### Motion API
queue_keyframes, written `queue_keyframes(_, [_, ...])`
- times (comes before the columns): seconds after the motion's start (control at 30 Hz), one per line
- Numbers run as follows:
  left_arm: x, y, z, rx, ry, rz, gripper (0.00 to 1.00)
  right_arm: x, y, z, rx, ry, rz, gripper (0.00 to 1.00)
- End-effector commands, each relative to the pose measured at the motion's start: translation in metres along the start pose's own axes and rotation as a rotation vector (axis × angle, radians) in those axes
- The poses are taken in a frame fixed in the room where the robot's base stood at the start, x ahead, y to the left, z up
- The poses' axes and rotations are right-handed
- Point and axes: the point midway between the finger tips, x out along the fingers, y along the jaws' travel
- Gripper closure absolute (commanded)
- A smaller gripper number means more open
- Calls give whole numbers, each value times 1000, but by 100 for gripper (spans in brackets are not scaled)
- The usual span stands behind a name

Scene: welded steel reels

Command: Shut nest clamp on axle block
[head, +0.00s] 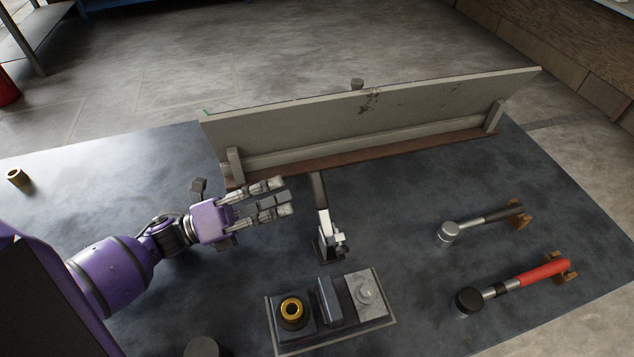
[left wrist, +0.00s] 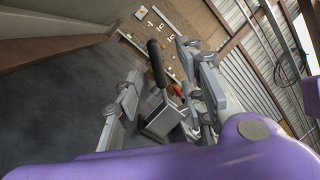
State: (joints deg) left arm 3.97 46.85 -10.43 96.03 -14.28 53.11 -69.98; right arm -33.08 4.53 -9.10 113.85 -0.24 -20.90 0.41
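The clamp (head: 327,238) stands on the dark table just behind the nest plate (head: 335,342), its dark handle (head: 318,192) raised upright. In the left wrist view the black clamp handle (left wrist: 156,63) stands beyond and between my fingers. The nest plate carries a dark block with a brass ring (head: 291,309), a blue-grey block (head: 329,301) and a light grey block with a round boss (head: 366,292). I cannot tell which is the axle block. My left gripper (head: 284,197) is open and empty, left of the handle and apart from it. My right gripper is out of view.
A long grey steel panel (head: 370,115) stands across the back of the table. A steel-headed hammer (head: 449,233) and a red-handled mallet (head: 540,275) lie at the right. A brass bushing (head: 16,177) stands at far left. The table between clamp and hammers is clear.

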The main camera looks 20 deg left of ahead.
Motion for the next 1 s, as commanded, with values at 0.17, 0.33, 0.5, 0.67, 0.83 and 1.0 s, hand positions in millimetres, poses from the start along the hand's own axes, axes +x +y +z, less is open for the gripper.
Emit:
queue_keyframes(0.17, [41, 4, -2, 5, -2, -6, 63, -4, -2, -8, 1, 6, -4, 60])
queue_keyframes(0.33, [69, 3, -1, 4, -2, -6, 63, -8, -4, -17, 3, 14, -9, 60])
queue_keyframes(0.5, [84, 5, -3, 2, -2, -2, 63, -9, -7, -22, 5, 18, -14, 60])
queue_keyframes(0.67, [88, 7, -4, 0, -1, 0, 63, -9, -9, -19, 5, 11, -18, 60])
queue_keyframes(0.83, [87, 7, -5, -1, -1, 0, 63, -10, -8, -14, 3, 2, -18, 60])
queue_keyframes(1.0, [87, 7, -5, -1, -1, 0, 81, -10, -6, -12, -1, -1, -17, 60])
